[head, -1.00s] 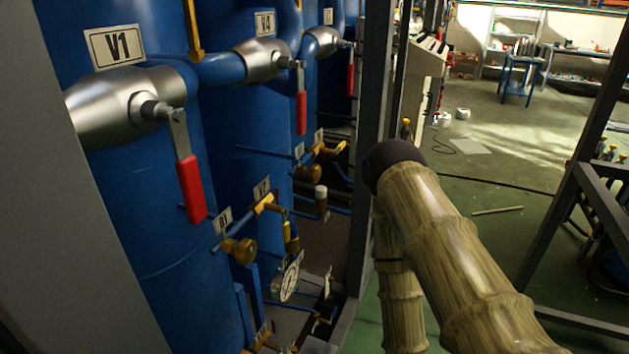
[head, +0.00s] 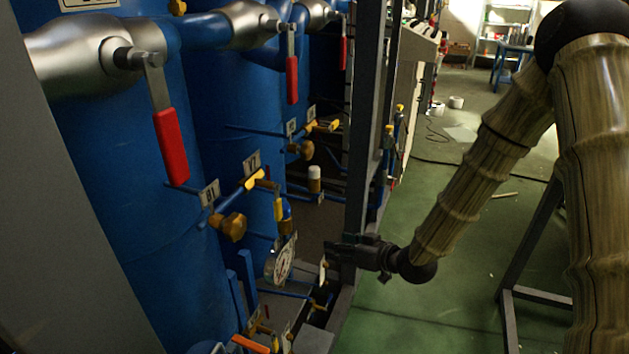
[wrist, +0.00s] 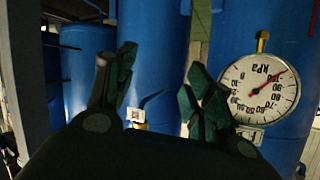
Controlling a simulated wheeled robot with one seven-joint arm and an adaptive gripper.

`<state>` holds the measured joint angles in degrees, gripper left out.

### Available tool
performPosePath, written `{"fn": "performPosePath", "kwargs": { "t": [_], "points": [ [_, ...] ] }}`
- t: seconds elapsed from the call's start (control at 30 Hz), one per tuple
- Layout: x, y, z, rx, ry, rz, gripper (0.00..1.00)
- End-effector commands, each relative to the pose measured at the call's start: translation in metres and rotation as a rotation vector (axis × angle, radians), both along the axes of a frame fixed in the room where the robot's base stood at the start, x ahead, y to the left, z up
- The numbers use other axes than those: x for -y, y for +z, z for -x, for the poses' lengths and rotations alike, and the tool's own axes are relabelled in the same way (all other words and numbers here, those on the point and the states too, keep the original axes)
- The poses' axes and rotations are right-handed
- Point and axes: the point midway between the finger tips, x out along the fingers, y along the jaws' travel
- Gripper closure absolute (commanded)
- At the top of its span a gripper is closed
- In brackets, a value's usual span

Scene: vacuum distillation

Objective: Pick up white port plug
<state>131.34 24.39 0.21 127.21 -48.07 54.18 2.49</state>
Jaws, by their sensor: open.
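The white port plug (head: 314,172) shows in the head view as a small white cap standing upright on a brass fitting, between the blue tanks and the dark frame post. My gripper (head: 332,256) is below it and slightly right in the picture, at the post, apart from it. In the wrist view my gripper (wrist: 158,84) is open, its two dark fingers spread with nothing between them.
A round pressure gauge (wrist: 260,88) stands close to the right finger in the wrist view. Red-handled valves (head: 170,146), a brass knob (head: 233,226) and thin blue pipes crowd the tanks. The dark frame post (head: 362,150) stands beside my gripper. Green floor (head: 400,320) lies open at right.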

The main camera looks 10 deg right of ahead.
Motion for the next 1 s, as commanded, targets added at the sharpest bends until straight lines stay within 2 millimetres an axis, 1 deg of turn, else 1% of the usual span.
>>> {"fn": "performPosePath", "kwargs": {
  "t": [0.03,0.1,0.2,0.3,0.4,0.5,0.6,0.77,1.0],
  "points": [
    [0.004,0.023,-0.013,0.066,0.015,-0.014,0.47],
    [0.008,0.054,-0.025,0.149,0.046,-0.029,0.47],
    [0.013,0.095,-0.038,0.257,0.086,-0.045,0.47],
    [0.018,0.128,-0.045,0.342,0.117,-0.056,0.47],
    [0.021,0.15,-0.048,0.401,0.141,-0.061,0.47],
    [0.023,0.163,-0.049,0.434,0.155,-0.064,0.47],
    [0.022,0.168,-0.051,0.445,0.162,-0.065,0.47],
    [0.012,0.169,-0.063,0.446,0.162,-0.064,0.47],
    [-0.01,0.168,-0.087,0.445,0.162,-0.064,0.47]
  ]
}}
